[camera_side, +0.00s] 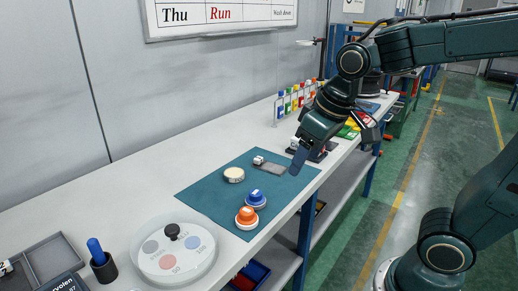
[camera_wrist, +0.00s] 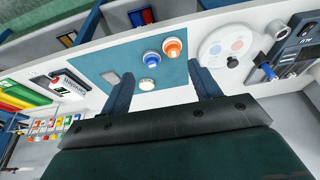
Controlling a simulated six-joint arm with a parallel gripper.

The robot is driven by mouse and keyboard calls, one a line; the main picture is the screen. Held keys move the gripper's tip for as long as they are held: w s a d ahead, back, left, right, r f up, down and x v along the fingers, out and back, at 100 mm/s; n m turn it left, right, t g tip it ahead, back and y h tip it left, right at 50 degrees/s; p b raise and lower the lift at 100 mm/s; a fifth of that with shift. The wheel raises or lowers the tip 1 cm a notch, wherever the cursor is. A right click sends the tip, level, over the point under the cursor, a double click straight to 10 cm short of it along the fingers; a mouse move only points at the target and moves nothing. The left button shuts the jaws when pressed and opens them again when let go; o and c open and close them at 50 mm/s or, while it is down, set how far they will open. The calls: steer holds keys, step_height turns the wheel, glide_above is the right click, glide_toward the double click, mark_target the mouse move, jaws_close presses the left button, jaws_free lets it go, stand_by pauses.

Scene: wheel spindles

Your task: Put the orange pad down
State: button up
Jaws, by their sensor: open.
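The orange pad (camera_side: 246,216) sits on the front corner of the teal mat (camera_side: 205,197), with a pale rim showing under it. It also shows in the wrist view (camera_wrist: 172,47). A blue pad (camera_side: 255,196) with a pale rim stands right beside it. A cream round disc (camera_side: 234,174) lies farther back on the mat. My gripper (camera_side: 298,161) is above the far right part of the mat, apart from the orange pad. In the wrist view my gripper's fingers (camera_wrist: 163,88) are spread wide with nothing held between them.
A grey plate (camera_side: 271,167) lies near the mat's far end. A round white tray (camera_side: 174,250) with coloured spots and a black knob stands near the front, beside a dark cup with a blue handle (camera_side: 98,254). Coloured bottles (camera_side: 294,98) line the back. The mat's left part is clear.

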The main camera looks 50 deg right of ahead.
steer(key=s+d+t, duration=0.1)
steer(key=s, duration=0.8)
steer(key=shift+s+r+t, duration=0.2)
steer(key=shift+t, duration=0.1)
